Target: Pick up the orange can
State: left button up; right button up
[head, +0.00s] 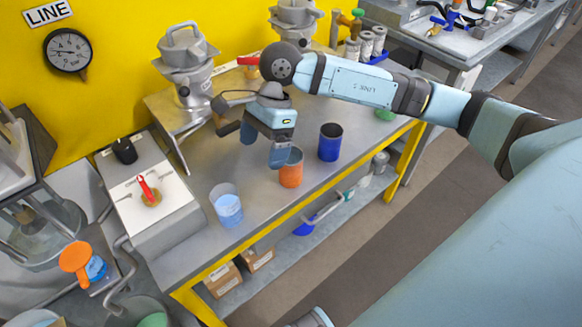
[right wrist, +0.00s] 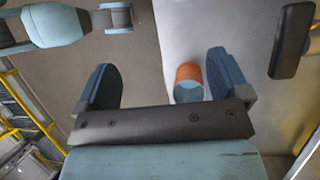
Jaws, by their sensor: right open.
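The orange can (head: 291,172) stands upright on the grey workbench (head: 250,215), near its front edge. It is open at the top, with a pale blue inside. My right gripper (head: 264,152) is open and empty, with its fingers pointing down just left of and behind the can. In the right wrist view, the orange can (right wrist: 187,73) shows beyond the open right gripper (right wrist: 161,72), in the gap and close to the right finger. I cannot tell whether they touch. My left gripper is not seen.
A dark blue can (head: 330,145) stands right of the orange can. A clear cup with blue liquid (head: 228,207) stands to its left. Grey machines (head: 187,65) stand behind. The bench has a yellow front edge.

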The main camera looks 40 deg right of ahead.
jog(key=w+d+t+h+b, duration=0.1)
jog(key=w+d+t+h, duration=0.2)
jog(key=d, duration=0.5)
jog(key=g+h, duration=0.1)
jog(key=h, duration=0.1)
send_over(291, 160)
jog(key=s+a, duration=0.2)
notch_tip(291, 160, down, 7)
jog(key=shift+s+d+f+b, duration=0.1)
jog(key=shift+f+b, duration=0.2)
jog(key=shift+f, duration=1.1)
jog(key=shift+d+f+b, duration=0.1)
jog(key=shift+f+b, duration=0.15)
jog(key=shift+f, duration=1.1)
jog(key=c, duration=1)
jog(key=shift+r, duration=0.25)
notch_tip(291, 160, up, 19)
jog(key=shift+r+p, duration=0.2)
jog(key=shift+p, duration=0.5)
jog(key=shift+n, duration=0.3)
